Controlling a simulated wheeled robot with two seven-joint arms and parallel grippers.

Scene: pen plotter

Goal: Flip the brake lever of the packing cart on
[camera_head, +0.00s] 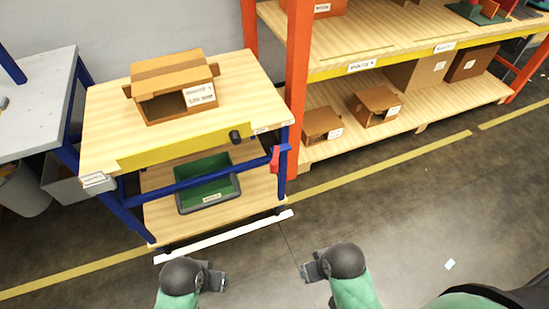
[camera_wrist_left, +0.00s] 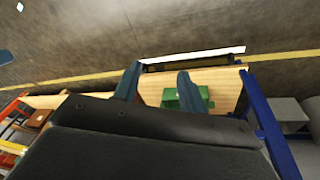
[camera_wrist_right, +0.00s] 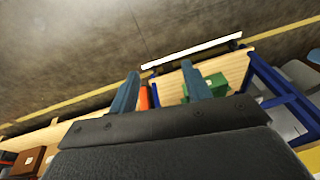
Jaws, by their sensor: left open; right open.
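The packing cart (camera_head: 100,150) has a wooden top and blue legs and stands at the left in the head view. A red lever (camera_head: 275,158) sits on its right front leg, just below the top; I take it as the brake lever. My left gripper (camera_head: 222,279) is open and empty over the floor, in front of the cart. My right gripper (camera_head: 306,270) is open and empty, below and right of the lever. Both are apart from the cart. In the right wrist view an orange-red strip (camera_wrist_right: 145,98) shows between the fingers; I cannot tell what it is.
An open cardboard box (camera_head: 160,80) stands on the cart top. A green bin (camera_head: 208,183) is on its lower shelf. A white bar (camera_head: 225,237) runs low along the front. An orange rack post (camera_head: 297,75) rises close behind the lever. The floor at right is mostly clear.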

